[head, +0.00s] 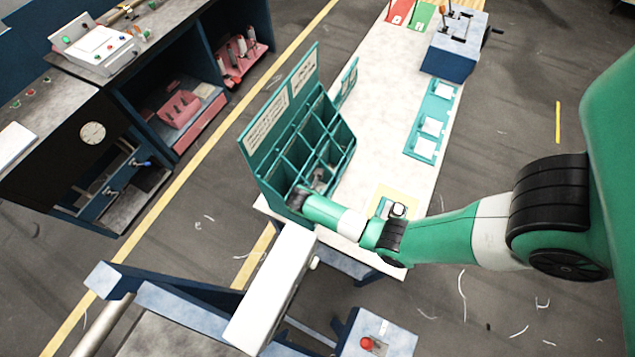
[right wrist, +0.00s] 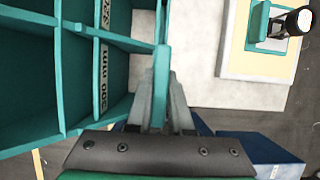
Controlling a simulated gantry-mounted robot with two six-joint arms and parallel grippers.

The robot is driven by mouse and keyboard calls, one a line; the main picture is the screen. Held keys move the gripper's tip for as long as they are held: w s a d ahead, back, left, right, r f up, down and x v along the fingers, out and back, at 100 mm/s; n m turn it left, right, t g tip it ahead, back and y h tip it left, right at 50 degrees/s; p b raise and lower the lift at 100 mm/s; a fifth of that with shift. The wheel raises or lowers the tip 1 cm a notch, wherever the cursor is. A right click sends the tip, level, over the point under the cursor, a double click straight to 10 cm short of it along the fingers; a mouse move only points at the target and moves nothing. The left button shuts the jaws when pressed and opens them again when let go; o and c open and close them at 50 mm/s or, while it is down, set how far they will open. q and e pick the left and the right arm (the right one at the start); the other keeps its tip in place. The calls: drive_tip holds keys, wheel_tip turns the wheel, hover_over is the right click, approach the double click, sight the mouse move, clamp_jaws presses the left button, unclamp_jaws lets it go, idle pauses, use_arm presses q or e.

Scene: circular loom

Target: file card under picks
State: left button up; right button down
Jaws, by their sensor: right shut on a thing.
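A teal sorting rack (head: 291,92) with several open compartments and a tall back panel with pale labels stands on the white table. My right gripper (head: 299,198) is at the rack's near end, low in the head view. In the right wrist view, my right gripper (right wrist: 161,100) is shut on a thin teal piece (right wrist: 161,75), seen edge-on beside the rack's wall. I cannot tell from its face whether this is the card. My left gripper is not in view.
A yellow mat (head: 383,200) with a small stand lies right of the rack. A teal tray (head: 437,105) with white squares and a blue box (head: 452,57) stand farther along the table (head: 378,95). Red (head: 399,12) and green (head: 423,14) cards lie at the far end.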

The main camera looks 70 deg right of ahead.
drive_tip(key=shift+f+b, duration=0.8)
drive_tip(key=shift+f, duration=0.35)
drive_tip(key=c, duration=0.7)
unclamp_jaws()
drive_tip(key=shift+c, duration=0.2)
drive_tip(key=p+v, duration=0.1)
drive_tip(key=v, duration=0.6)
drive_tip(key=shift+a+r, duration=0.1)
drive_tip(key=shift+r, duration=0.15)
drive_tip(key=shift+w, duration=0.1)
